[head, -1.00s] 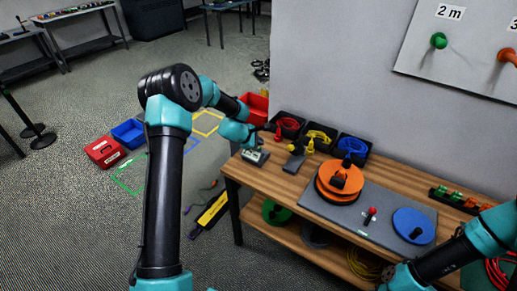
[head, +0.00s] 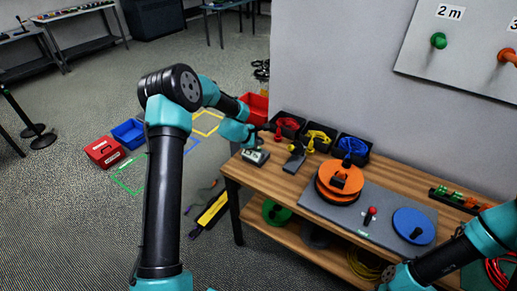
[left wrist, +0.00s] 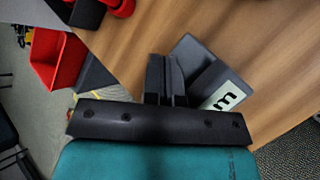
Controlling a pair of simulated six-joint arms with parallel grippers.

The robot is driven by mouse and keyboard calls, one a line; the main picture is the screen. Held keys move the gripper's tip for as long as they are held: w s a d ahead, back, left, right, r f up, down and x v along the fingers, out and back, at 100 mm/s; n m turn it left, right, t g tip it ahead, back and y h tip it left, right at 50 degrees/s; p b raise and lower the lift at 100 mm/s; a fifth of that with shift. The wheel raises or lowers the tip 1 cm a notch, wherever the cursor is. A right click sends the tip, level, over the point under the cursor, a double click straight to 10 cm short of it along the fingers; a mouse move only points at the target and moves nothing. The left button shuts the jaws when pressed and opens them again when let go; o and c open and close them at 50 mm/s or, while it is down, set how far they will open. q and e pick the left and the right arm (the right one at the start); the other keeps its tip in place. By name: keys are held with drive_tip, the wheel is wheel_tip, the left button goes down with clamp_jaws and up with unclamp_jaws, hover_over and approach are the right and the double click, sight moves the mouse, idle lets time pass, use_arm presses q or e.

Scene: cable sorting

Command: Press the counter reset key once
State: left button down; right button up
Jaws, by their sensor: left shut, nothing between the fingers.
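The counter (head: 255,157) is a small grey box with a pale display, standing near the left end of the wooden bench. In the left wrist view the counter (left wrist: 203,68) lies just right of the fingers, and an "m" shows on its display, partly hidden. My left gripper (left wrist: 166,62) is shut and empty, with its tips over or at the counter's left side; I cannot tell whether they touch it. In the head view my left gripper (head: 266,131) is small, just above and behind the counter. The reset key cannot be made out. My right gripper is out of view.
A dark grey block (head: 293,164) stands right of the counter. Black bins with red (head: 288,125), yellow (head: 320,137) and blue (head: 352,150) cables line the wall. An orange reel (head: 339,181) sits on a grey board. A red bin (left wrist: 57,58) stands beyond the bench edge.

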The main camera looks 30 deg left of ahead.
sight(259, 149)
use_arm(q)
drive_tip(key=shift+f, duration=0.2)
drive_tip(key=shift+f, duration=0.25)
drive_tip(key=shift+f, duration=0.5)
idle(0.9)
drive_tip(key=shift+r, duration=0.95)
drive_tip(key=shift+r, duration=2.5)
drive_tip(key=shift+s, duration=0.1)
